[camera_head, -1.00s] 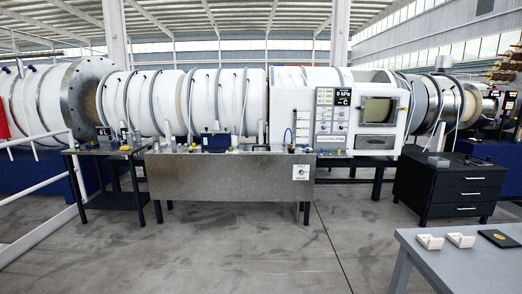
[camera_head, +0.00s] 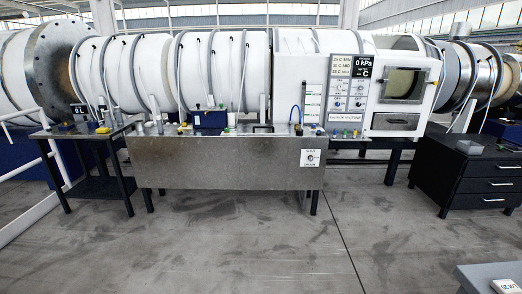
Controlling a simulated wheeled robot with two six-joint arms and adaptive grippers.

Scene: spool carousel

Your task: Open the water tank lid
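A long metal tank-like bench (camera_head: 220,165) stands in the middle, in front of the big white cylinder. It has a flat steel front and a white label with a round knob (camera_head: 311,158) at its right end. A dark frame or handle (camera_head: 262,128) shows on its top; I cannot tell whether this is the lid. No raised lid is visible. Neither of my grippers is in view.
A dark side table (camera_head: 95,134) with small items stands at the left. A black drawer cabinet (camera_head: 470,178) stands at the right. A grey table corner (camera_head: 475,277) is at the lower right. The floor (camera_head: 250,240) ahead is clear.

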